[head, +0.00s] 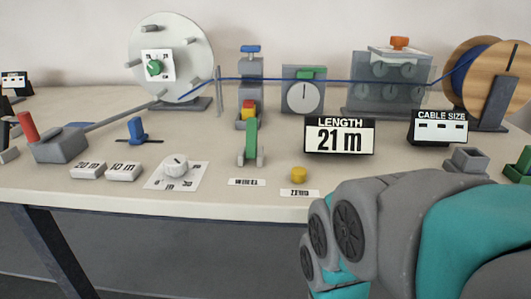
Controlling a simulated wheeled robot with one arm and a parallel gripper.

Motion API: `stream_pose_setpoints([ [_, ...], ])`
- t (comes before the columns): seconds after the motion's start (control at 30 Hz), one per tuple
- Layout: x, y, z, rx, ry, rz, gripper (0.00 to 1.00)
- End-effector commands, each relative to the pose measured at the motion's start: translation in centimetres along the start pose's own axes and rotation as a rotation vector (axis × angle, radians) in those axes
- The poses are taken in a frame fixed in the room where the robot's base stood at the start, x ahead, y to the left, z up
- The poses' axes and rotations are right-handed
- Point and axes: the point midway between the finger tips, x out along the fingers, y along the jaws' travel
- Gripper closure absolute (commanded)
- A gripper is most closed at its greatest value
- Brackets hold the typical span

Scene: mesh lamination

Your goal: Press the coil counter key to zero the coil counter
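A yellow round button (299,174) stands on the front part of the table. A small white label (300,193) lies in front of it, its text too blurred to read for sure. It looks like the counter key. A black-framed display (340,135) headed LENGTH reads 21 m, behind and to the right of the button. My grey and teal arm fills the lower right, in front of the table edge and apart from the button. My gripper's fingers do not show.
A green lever (251,141) with a label stands left of the button. A white dial (176,166) and white keys (123,171) lie further left. A blue cable (330,81) runs across the back to a wooden reel (457,90). A CABLE SIZE display (438,127) stands right.

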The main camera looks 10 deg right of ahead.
Motion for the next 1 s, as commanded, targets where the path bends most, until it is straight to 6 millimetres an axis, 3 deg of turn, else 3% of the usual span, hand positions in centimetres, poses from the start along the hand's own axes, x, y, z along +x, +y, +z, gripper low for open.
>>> stream_pose_setpoints([
  [0.07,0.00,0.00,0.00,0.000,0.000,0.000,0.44],
  [0.57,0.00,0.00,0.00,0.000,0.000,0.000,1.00],
  [1.0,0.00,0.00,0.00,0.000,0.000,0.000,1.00],
])
